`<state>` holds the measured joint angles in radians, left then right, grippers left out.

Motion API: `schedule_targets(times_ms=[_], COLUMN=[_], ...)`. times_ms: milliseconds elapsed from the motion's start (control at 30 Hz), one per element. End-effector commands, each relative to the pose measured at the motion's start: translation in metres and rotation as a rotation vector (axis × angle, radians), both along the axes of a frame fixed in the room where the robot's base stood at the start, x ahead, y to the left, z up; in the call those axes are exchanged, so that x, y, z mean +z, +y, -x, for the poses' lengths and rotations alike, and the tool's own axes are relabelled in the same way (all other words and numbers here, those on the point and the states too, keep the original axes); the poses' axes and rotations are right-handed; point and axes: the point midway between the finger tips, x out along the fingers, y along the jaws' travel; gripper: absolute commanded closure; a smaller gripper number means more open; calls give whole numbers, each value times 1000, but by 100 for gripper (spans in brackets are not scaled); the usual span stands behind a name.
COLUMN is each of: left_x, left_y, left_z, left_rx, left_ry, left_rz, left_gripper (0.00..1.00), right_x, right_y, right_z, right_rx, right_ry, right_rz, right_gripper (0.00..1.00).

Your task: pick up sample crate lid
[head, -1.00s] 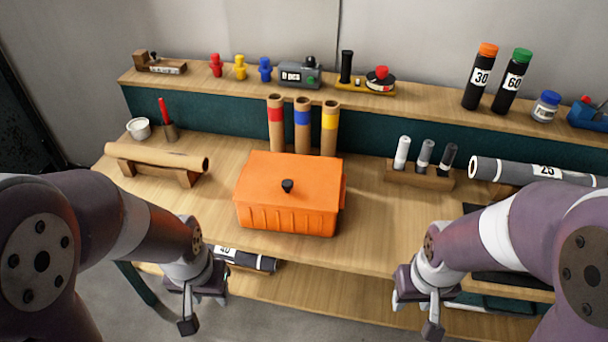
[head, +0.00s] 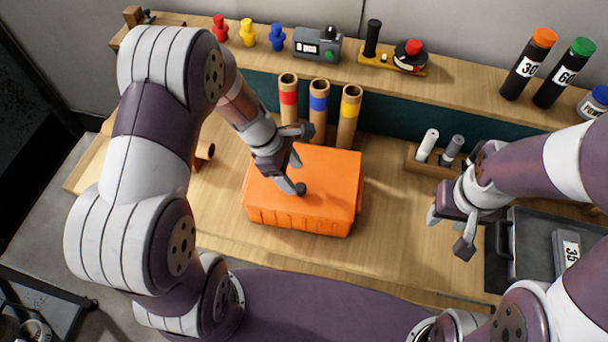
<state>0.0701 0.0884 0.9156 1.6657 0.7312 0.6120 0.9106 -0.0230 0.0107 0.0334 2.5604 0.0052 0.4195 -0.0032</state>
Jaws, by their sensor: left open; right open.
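The orange sample crate with its orange lid (head: 333,172) sits on the bench in the middle of the head view. The lid lies on the crate. My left gripper (head: 304,160) is open above the lid, its fingers reaching over the lid's middle. The lid's dark knob (head: 300,189) shows at the lower fingertip; I cannot tell whether they touch. My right gripper (head: 450,232) is open and empty above the bench, to the right of the crate and apart from it.
A wooden holder (head: 430,164) with small tubes is at the right. A dark tray (head: 532,232) lies at the far right. Bench between crate and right gripper is clear.

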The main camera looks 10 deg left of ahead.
Motion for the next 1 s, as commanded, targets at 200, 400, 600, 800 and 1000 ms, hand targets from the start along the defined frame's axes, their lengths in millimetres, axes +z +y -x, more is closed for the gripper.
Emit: schedule_targets(times_ms=[200, 400, 600, 800, 1000], left_x=[-36, -41, -41, -41, -38], left_y=[-14, -15, -15, -15, -15], left_z=[3, 3, 3, 3, 2], left_rx=[-2, -4, -3, -4, -3], left_ry=[3, 1, 1, 1, 0], left_rz=[-1, -3, -3, -2, -2], left_gripper=[38, 38, 80, 100, 100], right_x=[5, 5, 5, 5, 5], right_y=[0, 0, 0, 0, 0], right_z=[0, 0, 0, 0, 0], right_rx=[0, 0, 0, 0, 0], right_ry=[-1, 0, -1, -1, -1], right_rz=[0, 0, 0, 0, 0], right_gripper=[57, 57, 57, 57, 57])
